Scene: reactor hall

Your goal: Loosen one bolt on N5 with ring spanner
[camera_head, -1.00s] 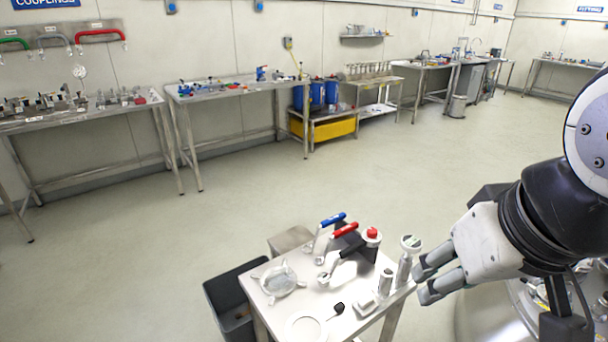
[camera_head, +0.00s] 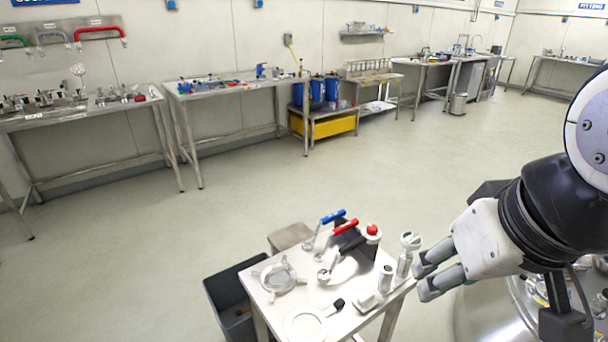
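My gripper (camera_head: 424,279) is at the right, pointing left, with its two fingers apart and nothing seen between them. It is just right of the small steel cart (camera_head: 258,305), near a standing metal fitting (camera_head: 407,255) on the cart's right side; I cannot tell whether they touch. A rounded steel vessel (camera_head: 485,312) shows at the lower right, partly hidden by my arm. Small fittings on its top are too covered to read, so I cannot pick out N5 or its bolts. I cannot identify a ring spanner.
The cart holds a blue-handled valve (camera_head: 333,217), a red-handled valve (camera_head: 346,227) and a ring-shaped part (camera_head: 279,278). A dark bin (camera_head: 228,298) stands at its left. Workbenches (camera_head: 230,88) line the back wall. The floor (camera_head: 360,170) between is clear.

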